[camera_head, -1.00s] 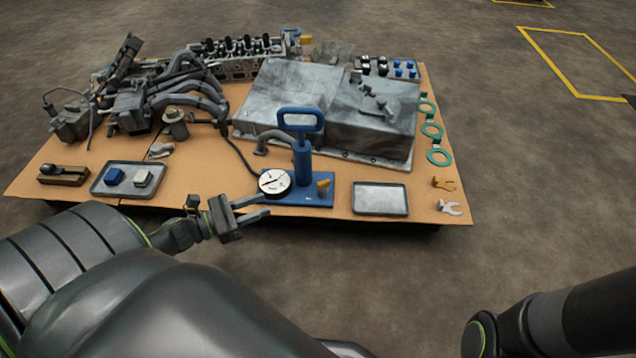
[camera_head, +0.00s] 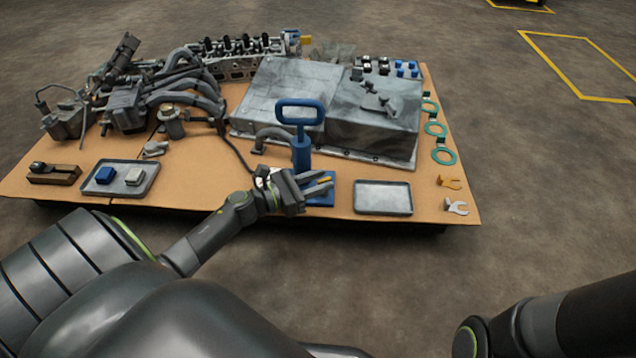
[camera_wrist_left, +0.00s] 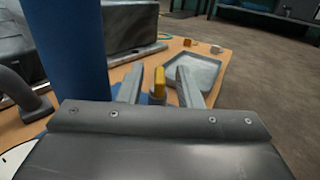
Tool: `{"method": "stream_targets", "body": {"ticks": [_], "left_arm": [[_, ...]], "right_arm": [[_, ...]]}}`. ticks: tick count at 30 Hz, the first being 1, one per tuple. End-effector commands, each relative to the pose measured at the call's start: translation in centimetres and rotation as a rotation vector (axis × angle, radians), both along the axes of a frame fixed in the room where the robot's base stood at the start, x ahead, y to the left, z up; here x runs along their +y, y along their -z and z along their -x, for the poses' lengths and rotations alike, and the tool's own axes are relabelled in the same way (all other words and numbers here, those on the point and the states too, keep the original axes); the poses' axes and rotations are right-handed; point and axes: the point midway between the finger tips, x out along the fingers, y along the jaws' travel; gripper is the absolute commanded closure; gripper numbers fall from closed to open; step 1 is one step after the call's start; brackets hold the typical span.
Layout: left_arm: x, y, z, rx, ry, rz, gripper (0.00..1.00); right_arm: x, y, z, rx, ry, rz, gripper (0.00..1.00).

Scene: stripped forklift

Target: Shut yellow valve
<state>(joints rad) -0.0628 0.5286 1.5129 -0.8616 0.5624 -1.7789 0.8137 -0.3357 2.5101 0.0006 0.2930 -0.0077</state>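The yellow valve (camera_head: 324,180) is on the blue base (camera_head: 322,199) of the hand pump (camera_head: 301,150), mostly behind my left gripper in the head view. In the left wrist view the yellow valve handle (camera_wrist_left: 159,82) stands upright between the two fingers. My left gripper (camera_head: 322,185) is open, with a finger on each side of the valve (camera_wrist_left: 160,88); I cannot tell whether either finger touches it. The white gauge is mostly hidden by the gripper. My right arm shows at the lower right of the head view, but its gripper is out of view.
A grey tray (camera_head: 383,211) lies right of the pump. Another tray (camera_head: 104,191) with a blue and a white block lies left. Engine parts and a large grey metal case (camera_head: 285,88) fill the back of the table. Green rings (camera_head: 436,129) line the right edge.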

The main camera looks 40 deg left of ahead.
Motion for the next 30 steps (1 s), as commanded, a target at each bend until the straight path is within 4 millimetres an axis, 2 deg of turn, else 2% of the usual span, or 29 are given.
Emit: {"method": "stream_targets", "body": {"ticks": [8,15,16,21,30], "left_arm": [[-0.1,0.0,-0.1,0.0,0.0,-0.001,0.68],[-0.1,0.0,-0.1,0.0,0.0,-0.001,0.98],[-0.1,0.0,-0.1,0.0,0.0,-0.001,1.0],[0.0,0.1,-0.1,-0.001,0.006,-0.002,1.0],[0.1,0.2,-0.3,-0.001,0.126,-0.002,1.0]], "right_arm": [[0.0,0.0,0.0,-0.001,0.001,0.002,0.64],[0.0,0.0,0.0,-0.001,0.001,0.003,0.64],[0.0,0.0,0.0,-0.001,0.001,0.003,0.64],[0.0,0.2,0.0,-0.001,0.002,0.002,0.64],[0.0,2.1,0.0,-0.001,0.001,0.002,0.64]]}}
